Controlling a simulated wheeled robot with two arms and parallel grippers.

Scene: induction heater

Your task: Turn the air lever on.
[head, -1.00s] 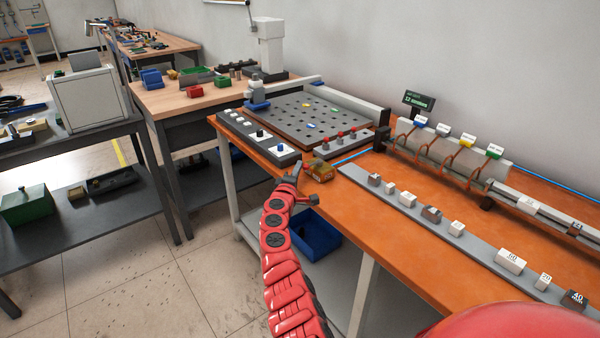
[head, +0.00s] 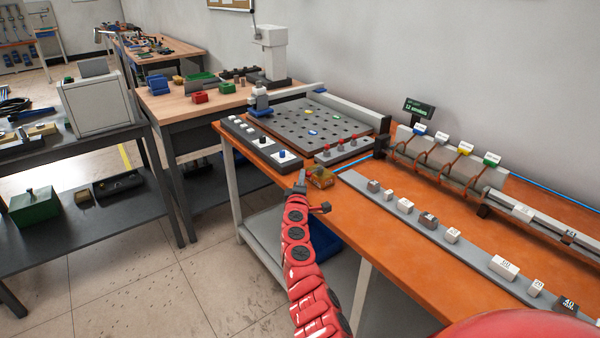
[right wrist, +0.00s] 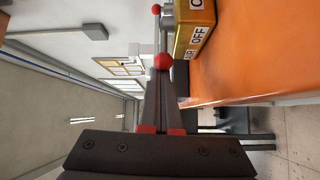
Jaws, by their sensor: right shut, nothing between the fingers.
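The air lever's box (head: 320,178) is small and yellow-brown, on the near left edge of the orange table in the head view. In the right wrist view the yellow box (right wrist: 194,35) carries white labels, one reading OFF. A red ball knob (right wrist: 163,61) shows beside it, and a second red ball (right wrist: 156,8) shows at the top. My right gripper (head: 301,176) is just left of the box. In the right wrist view my right gripper (right wrist: 161,80) is shut and empty, its tips by the nearer red knob; I cannot tell whether they touch. My left gripper is out of view.
A grey strip with labelled blocks (head: 451,235) runs along the table front. A dark perforated plate (head: 285,125), a button panel (head: 261,143) and a red-knobbed block (head: 343,151) stand behind the box. A blue bin (head: 325,240) sits below.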

